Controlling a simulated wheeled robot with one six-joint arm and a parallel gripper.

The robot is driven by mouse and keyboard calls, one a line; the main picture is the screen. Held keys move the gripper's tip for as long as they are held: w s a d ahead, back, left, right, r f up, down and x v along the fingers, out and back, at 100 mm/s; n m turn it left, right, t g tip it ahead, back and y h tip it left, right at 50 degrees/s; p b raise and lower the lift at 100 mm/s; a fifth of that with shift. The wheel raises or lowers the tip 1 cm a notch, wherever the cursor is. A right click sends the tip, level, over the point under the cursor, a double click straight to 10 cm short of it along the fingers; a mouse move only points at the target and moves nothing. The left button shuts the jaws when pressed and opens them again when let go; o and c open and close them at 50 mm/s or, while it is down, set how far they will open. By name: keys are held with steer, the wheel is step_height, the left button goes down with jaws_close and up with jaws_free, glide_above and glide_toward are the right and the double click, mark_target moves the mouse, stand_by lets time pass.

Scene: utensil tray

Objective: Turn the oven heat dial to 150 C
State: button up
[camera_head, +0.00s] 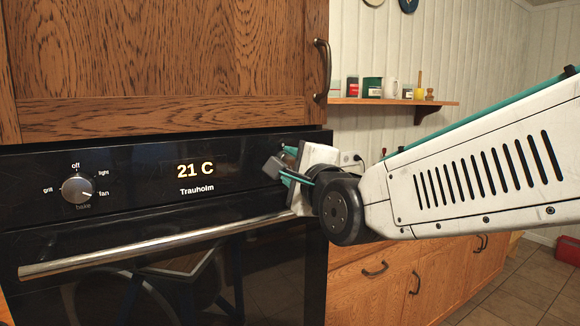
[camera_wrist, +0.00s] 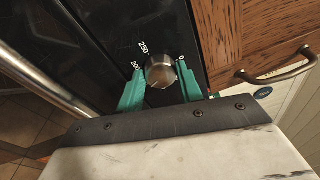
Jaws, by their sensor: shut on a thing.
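The heat dial (camera_wrist: 160,68) is a round metal knob on the black oven panel (camera_head: 130,160). The marks 250, 200 and a 0 show around it in the wrist view; the other marks are hidden. My gripper (camera_wrist: 160,84) has its two green fingers on either side of the dial and is shut on it. In the head view my gripper (camera_head: 283,166) is at the panel's right end and hides the dial. The oven display (camera_head: 195,170) reads 21 C.
The mode dial (camera_head: 77,189) at the panel's left points toward fan. A metal oven door handle (camera_head: 150,247) runs below the panel. A wooden cabinet (camera_head: 160,65) with a dark handle (camera_head: 321,70) is above. A shelf (camera_head: 395,102) with jars hangs behind.

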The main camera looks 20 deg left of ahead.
stand_by(0.4)
steer(key=o, duration=1)
steer(key=shift+d, duration=0.1)
steer(key=v, duration=0.7)
steer(key=shift+s+d, duration=0.2)
